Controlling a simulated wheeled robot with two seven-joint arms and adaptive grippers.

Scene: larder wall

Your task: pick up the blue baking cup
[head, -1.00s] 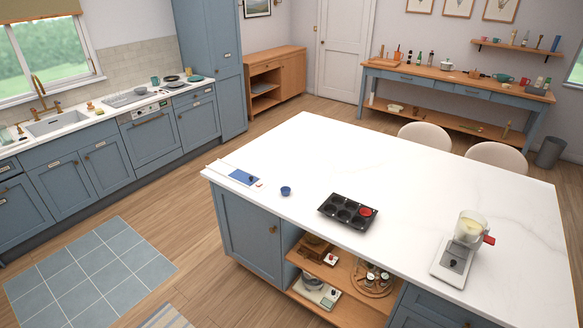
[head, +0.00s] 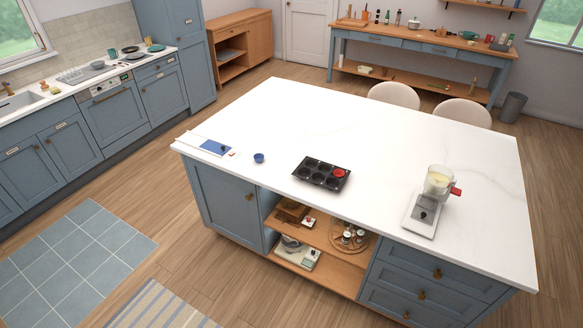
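The blue baking cup (head: 259,158) stands upright on the white island top (head: 330,120), near its front left edge. It is small and stands apart from other things. To its right is a dark muffin tin (head: 303,178) with a red cup (head: 339,173) in its back right hollow. Neither of my grippers shows in the head view.
A blue mat or board (head: 214,147) lies left of the cup, with a small red item (head: 232,154) beside it. A blender or scale with a clear jug (head: 422,214) stands at the right. The island's back and middle are clear.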

